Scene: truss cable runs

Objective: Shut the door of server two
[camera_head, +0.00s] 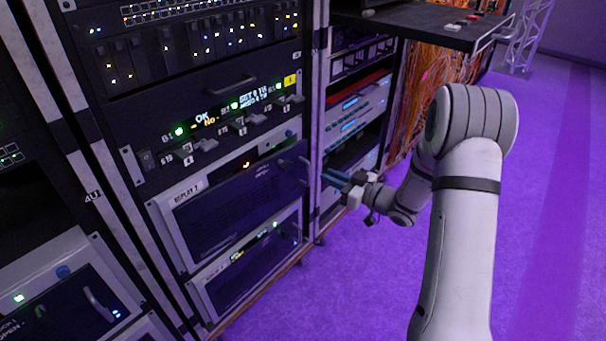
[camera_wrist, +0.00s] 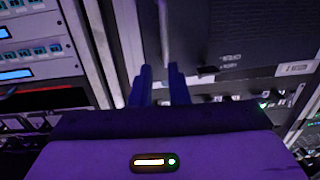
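Server two (camera_head: 180,190) is a light-framed unit in the rack, its label ending in 2. Its dark blue door (camera_head: 235,200) appears slightly ajar, with its right edge standing out past the rack frame. A handle (camera_head: 303,168) shows near that right edge. My gripper (camera_head: 328,177) is just right of the door edge, its two blue fingers pointing at it.
A lit unit (camera_head: 225,120) with switches sits above server two, and another light-framed unit (camera_head: 250,265) sits below. A second rack (camera_head: 355,110) with a pulled-out shelf (camera_head: 420,22) and orange cables (camera_head: 430,80) stands to the right. The purple floor (camera_head: 370,280) in front is clear.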

